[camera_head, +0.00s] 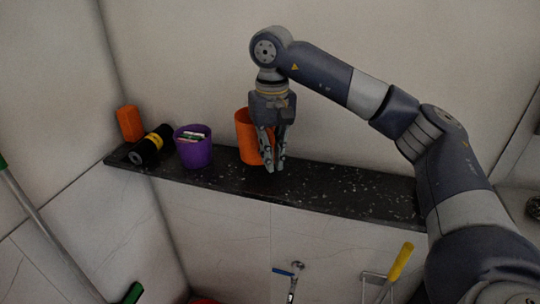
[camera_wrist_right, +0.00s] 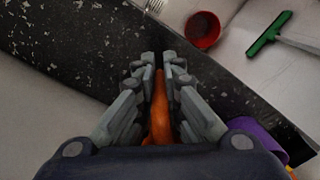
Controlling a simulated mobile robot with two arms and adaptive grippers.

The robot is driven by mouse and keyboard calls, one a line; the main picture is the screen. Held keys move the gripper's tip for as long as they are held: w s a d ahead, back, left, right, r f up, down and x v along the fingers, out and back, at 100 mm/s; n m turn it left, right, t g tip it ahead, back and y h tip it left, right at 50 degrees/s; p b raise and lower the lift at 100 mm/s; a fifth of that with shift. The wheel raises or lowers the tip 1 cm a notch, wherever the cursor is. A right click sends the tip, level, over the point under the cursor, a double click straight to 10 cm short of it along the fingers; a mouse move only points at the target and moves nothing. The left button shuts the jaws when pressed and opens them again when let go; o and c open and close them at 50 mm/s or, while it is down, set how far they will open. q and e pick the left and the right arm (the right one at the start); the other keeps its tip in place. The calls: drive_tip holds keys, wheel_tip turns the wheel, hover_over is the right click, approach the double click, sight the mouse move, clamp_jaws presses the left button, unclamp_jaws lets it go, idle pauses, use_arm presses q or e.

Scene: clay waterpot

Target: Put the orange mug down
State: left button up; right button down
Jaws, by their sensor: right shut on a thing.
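The orange mug (camera_head: 249,138) is upright over the dark speckled shelf (camera_head: 335,192), left of and partly behind my right gripper (camera_head: 274,165). My right gripper points down and is shut on a narrow orange part of the mug, which shows between the fingers in the right wrist view (camera_wrist_right: 159,112). Whether that part is the handle or the wall is unclear. The mug's base is at or very close to the shelf top; contact cannot be told. My left gripper is not in view.
The shelf right of my gripper is clear. A yellow-handled tool (camera_head: 401,262) is below the shelf.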

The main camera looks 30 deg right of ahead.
drive_tip(key=shift+w+d+r+p, duration=0.1)
drive_tip(key=shift+w+d+p, duration=0.25)
drive_tip(key=shift+w, duration=0.45)
drive_tip(key=f+p, duration=0.2)
drive_tip(key=f, duration=0.1)
drive_tip(key=shift+w+f, duration=0.2)
drive_tip(key=shift+d+f, duration=0.1)
drive_tip(key=shift+f, duration=0.15)
drive_tip(key=shift+f+b, duration=0.15)
drive_tip(key=shift+b, duration=0.15)
drive_tip(key=c, duration=1.8)
unclamp_jaws()
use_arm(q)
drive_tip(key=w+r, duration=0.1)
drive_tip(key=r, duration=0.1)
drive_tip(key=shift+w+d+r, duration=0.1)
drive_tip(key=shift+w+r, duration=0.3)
use_arm(e)
drive_tip(key=shift+o, duration=0.2)
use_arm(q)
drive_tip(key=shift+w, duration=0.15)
